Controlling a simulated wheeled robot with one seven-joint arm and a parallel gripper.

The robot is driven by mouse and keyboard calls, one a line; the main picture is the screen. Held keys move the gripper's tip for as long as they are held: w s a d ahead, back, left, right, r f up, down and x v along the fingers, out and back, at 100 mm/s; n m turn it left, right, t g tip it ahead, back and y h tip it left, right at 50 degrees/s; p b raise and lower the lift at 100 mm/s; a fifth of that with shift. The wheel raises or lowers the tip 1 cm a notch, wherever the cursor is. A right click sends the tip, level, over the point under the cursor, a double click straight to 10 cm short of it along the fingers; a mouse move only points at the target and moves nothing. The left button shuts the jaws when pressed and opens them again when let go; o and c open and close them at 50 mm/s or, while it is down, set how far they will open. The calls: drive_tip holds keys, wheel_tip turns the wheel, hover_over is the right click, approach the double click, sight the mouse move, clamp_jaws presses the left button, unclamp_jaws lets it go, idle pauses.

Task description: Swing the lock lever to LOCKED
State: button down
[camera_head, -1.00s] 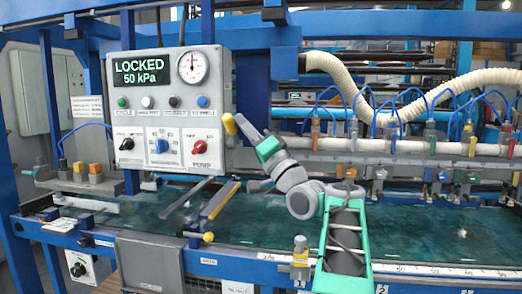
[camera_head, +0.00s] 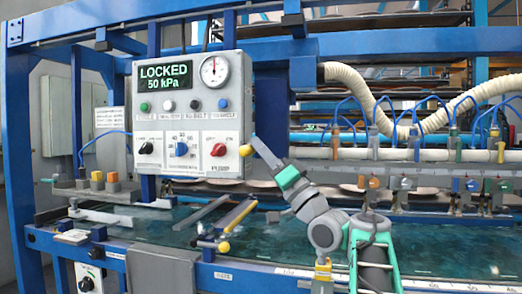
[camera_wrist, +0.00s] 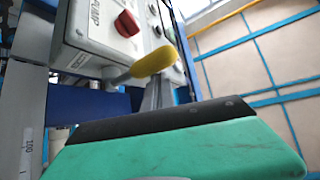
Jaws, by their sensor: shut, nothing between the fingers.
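The lock lever shows as a yellow knob (camera_head: 246,150) at the lower right edge of the grey control panel (camera_head: 213,185). In the wrist view, the knob (camera_wrist: 153,63) sits on a grey rod running beside the panel's red pump dial. The panel display (camera_head: 164,77) reads LOCKED, 50 kPa. My gripper (camera_head: 256,141) is shut and empty, with its grey fingertips right at the knob. The grey fingers (camera_wrist: 153,95) appear just below the knob in the wrist view. I cannot tell whether they touch it.
A pressure gauge (camera_head: 214,70) is at the panel's upper right. A green glassy bed (camera_head: 150,230) lies below, with yellow-tipped bars (camera_head: 238,216) near it. Blue tubes and valves (camera_head: 400,155) line the right side. A cream hose (camera_head: 400,120) hangs above them.

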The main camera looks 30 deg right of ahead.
drive_tip(key=shift+w+f, duration=0.15)
drive_tip(key=shift+f, duration=0.3)
wheel_tip(320, 180, up, 4)
drive_tip(key=s+p, duration=0.1)
drive_tip(key=p, duration=0.2)
drive_tip(key=s+d+f+b, duration=0.3)
drive_tip(key=s+d+f, duration=0.2)
drive_tip(key=d+f, duration=0.1)
drive_tip(key=shift+s+d+f, duration=0.15)
drive_tip(key=shift+s+f, duration=0.05)
drive_tip(key=shift+f, duration=0.3)
